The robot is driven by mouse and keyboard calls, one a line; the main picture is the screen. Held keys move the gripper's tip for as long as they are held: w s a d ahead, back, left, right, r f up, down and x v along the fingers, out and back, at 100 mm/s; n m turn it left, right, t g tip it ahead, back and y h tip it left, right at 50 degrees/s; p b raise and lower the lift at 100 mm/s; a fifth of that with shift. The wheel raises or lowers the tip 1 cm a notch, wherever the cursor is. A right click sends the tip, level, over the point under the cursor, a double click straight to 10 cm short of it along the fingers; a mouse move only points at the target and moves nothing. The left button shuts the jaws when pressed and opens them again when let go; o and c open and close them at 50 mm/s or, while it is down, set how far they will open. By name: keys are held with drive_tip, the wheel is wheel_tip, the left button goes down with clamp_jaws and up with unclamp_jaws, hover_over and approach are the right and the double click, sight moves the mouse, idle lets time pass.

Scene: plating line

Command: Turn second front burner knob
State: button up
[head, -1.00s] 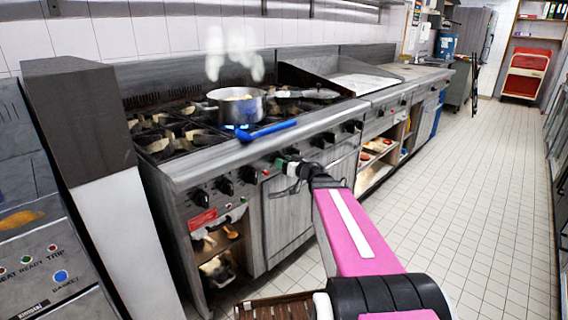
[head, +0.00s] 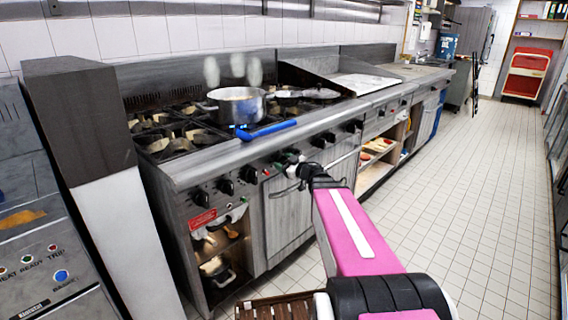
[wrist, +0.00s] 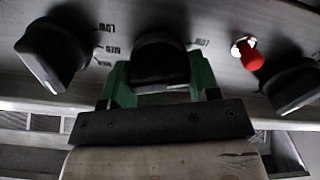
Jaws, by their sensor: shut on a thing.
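The stove (head: 180,181) has a row of black knobs along its front panel. My gripper (head: 290,159) reaches this panel from the right, below the pot. In the wrist view, the green fingers of my gripper (wrist: 158,82) are shut on the middle black knob (wrist: 158,62), one finger on each side. Printed LOW and MED marks show between this knob and the left knob (wrist: 55,52). A third knob (wrist: 293,85) is at the right. The held knob's pointer direction is hard to tell. In the head view my gripper mostly hides the held knob.
A steaming pot (head: 235,107) sits on the burners, with a blue utensil (head: 266,130) at the front edge. A red button (wrist: 247,53) is right of the held knob. An oven door handle (head: 285,190) is just below my gripper. The tiled floor (head: 470,200) is clear.

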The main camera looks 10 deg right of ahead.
drive_tip(key=shift+n, duration=0.5)
drive_tip(key=o, duration=0.9)
drive_tip(key=v, duration=1)
drive_tip(key=shift+s+d, duration=0.2)
drive_tip(key=shift+s, duration=0.15)
drive_tip(key=shift+w, duration=0.1)
